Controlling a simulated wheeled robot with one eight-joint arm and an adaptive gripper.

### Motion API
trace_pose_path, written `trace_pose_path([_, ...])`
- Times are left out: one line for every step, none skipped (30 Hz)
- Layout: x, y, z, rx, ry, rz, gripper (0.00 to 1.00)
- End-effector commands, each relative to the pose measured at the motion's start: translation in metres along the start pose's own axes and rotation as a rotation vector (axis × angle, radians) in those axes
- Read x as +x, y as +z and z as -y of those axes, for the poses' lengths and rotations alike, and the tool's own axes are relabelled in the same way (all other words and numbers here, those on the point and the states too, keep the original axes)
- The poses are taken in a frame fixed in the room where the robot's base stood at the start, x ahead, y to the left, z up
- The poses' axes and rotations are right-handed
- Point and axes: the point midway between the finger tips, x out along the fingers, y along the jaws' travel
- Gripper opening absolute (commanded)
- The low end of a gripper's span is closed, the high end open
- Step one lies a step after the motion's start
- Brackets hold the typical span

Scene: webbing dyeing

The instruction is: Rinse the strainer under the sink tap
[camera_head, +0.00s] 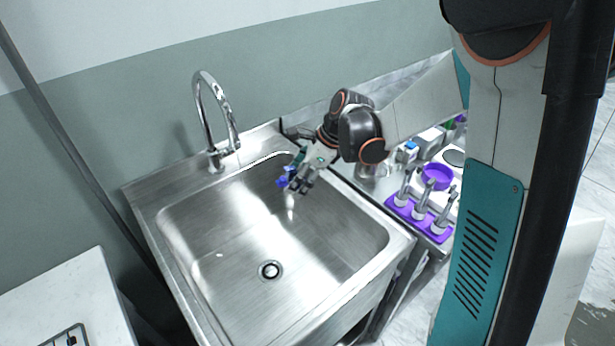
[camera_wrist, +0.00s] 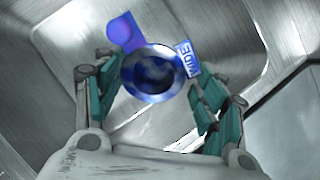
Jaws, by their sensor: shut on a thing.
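My gripper (camera_head: 302,180) is over the right back part of the steel sink (camera_head: 215,250). It is shut on a small blue-purple strainer, which shows in the head view (camera_head: 282,182) just past the fingertips. In the wrist view the strainer (camera_wrist: 151,73) has a round blue rim, a dark middle, a purple tab at the upper left and a white-on-blue label reading "WIDE". My gripper's teal-padded fingers (camera_wrist: 155,85) flank it. The chrome tap (camera_head: 213,120) arches at the back left of the sink, apart from the strainer. I cannot make out any water stream.
The basin is empty, with a round drain (camera_head: 269,270) in its floor. To the right, a counter carries a purple rack (camera_head: 437,236) of upright tools, a purple round dish (camera_head: 436,176) and small bottles. A white table (camera_head: 70,290) stands at the lower left.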

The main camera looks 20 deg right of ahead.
Motion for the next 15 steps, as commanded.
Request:
trace_pose_path([0.004, 0.004, 0.0, -0.001, 0.001, 0.0, 0.41])
trace_pose_path([0.006, 0.006, 0.0, -0.002, 0.001, 0.0, 0.41])
trace_pose_path([0.008, 0.009, 0.001, -0.002, 0.001, 0.0, 0.41])
trace_pose_path([0.01, 0.011, 0.001, -0.003, 0.001, 0.0, 0.41])
trace_pose_path([0.011, 0.013, 0.001, -0.002, 0.001, 0.0, 0.41])
trace_pose_path([0.014, 0.016, 0.002, -0.002, 0.0, 0.0, 0.41])
trace_pose_path([0.015, 0.018, 0.002, -0.002, 0.0, 0.0, 0.41])
trace_pose_path([0.017, 0.02, 0.002, -0.002, 0.001, 0.001, 0.41])
trace_pose_path([0.02, 0.023, 0.002, -0.002, 0.001, 0.001, 0.41])
trace_pose_path([0.021, 0.025, 0.002, -0.002, 0.001, 0.001, 0.41])
trace_pose_path([0.023, 0.027, 0.003, -0.002, 0.001, 0.001, 0.41])
trace_pose_path([0.025, 0.03, 0.003, -0.002, 0.001, 0.001, 0.41])
trace_pose_path([0.027, 0.032, 0.003, -0.002, 0.001, 0.001, 0.41])
trace_pose_path([0.029, 0.034, 0.003, -0.002, 0.001, 0.001, 0.41])
trace_pose_path([0.031, 0.037, 0.004, -0.002, 0.002, 0.001, 0.41])
